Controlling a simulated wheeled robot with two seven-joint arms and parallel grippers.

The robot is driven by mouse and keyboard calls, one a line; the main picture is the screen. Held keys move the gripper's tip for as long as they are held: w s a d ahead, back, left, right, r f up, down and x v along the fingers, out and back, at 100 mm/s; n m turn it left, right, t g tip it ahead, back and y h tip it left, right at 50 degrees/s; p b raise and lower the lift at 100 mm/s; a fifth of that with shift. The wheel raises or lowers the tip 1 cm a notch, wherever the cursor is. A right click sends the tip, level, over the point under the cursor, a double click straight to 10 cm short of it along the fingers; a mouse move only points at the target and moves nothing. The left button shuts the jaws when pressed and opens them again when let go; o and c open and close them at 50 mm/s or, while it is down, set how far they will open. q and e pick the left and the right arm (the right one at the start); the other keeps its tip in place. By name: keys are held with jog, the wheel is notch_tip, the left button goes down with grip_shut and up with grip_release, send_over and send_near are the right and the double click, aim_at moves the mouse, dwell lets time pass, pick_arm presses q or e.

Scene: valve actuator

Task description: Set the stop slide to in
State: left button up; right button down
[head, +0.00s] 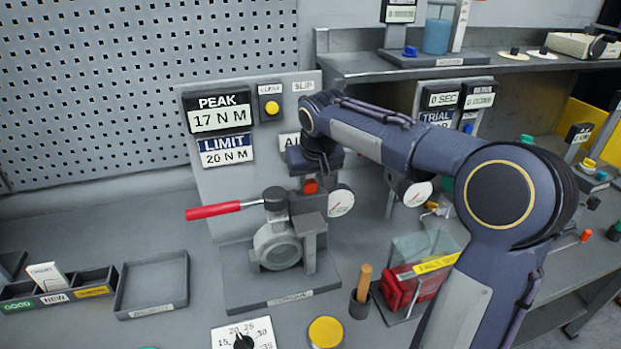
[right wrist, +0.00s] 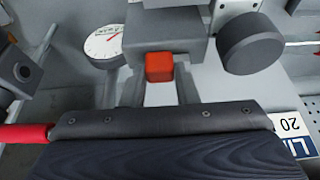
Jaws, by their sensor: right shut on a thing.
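The test stand (head: 258,295) carries a grey round valve body (head: 277,246) and a lever with a red handle (head: 213,210), pointing left. A small orange-red block (head: 311,187) shows high on the stand, just below my right gripper (head: 311,172); I take it as the stop slide's knob. It also shows in the right wrist view (right wrist: 159,67), in front of a grey housing (right wrist: 168,35). My right gripper is shut at this block; its fingertips and the exact contact are hard to make out. No in or out marking is readable. My left gripper is not in view.
The PEAK sign (head: 219,112) reads 17 N M and the LIMIT sign (head: 226,151) 20 N M. A dial gauge (head: 341,200) sits right of the stand. A wooden-handled tool (head: 363,284) and a clear bin (head: 424,246) stand to the right, an empty tray (head: 152,285) left.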

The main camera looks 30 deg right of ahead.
jog(key=shift+w+a, duration=0.25)
jog(key=shift+a, duration=0.75)
jog(key=c, duration=1.1)
grip_release()
jog(key=v, duration=0.8)
jog(key=shift+f, duration=0.1)
